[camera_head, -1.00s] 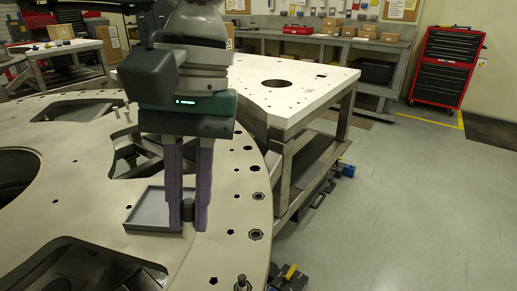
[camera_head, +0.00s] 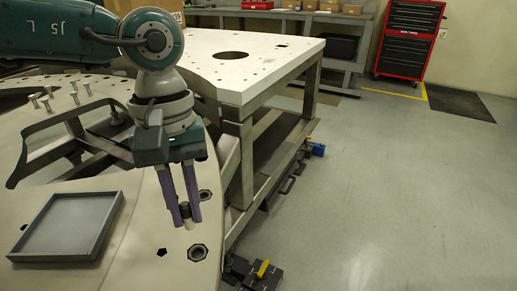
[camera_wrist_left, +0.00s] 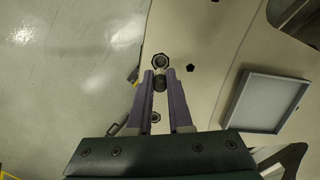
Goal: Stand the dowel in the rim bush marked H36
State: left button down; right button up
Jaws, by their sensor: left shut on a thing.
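My left gripper (camera_head: 186,213) points down over the rim of the pale turret plate (camera_head: 150,225). Its purple fingers are shut on the dowel (camera_head: 188,223), a short dark and light pin held roughly upright. The dowel also shows between the fingertips in the left wrist view (camera_wrist_left: 160,82). A hex-collared bush (camera_head: 197,252) lies just in front of the dowel; in the left wrist view this bush (camera_wrist_left: 161,60) appears just beyond the dowel. A second bush (camera_head: 205,195) is behind the gripper. No H36 marking is legible. The dowel appears above the plate, apart from either bush.
A shallow grey tray (camera_head: 112,228) lies on the plate to the left. Several bolts (camera_head: 47,104) stand near a cutout. A white-topped table (camera_head: 270,75) stands behind the plate. Dark parts with a yellow handle (camera_head: 262,269) sit beside the rim. Open floor lies right.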

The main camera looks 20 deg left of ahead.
aim_at(190, 227)
pick_arm(q)
jog(key=shift+f+b, duration=1.65)
jog(key=shift+f, duration=0.75)
jog(key=shift+f+b, duration=1.25)
jog(key=c, duration=0.8)
grip_release()
jog(key=shift+o, duration=0.2)
notch_tip(190, 227, up, 10)
jog(key=shift+w+a, duration=0.4)
jog(key=shift+w, duration=0.05)
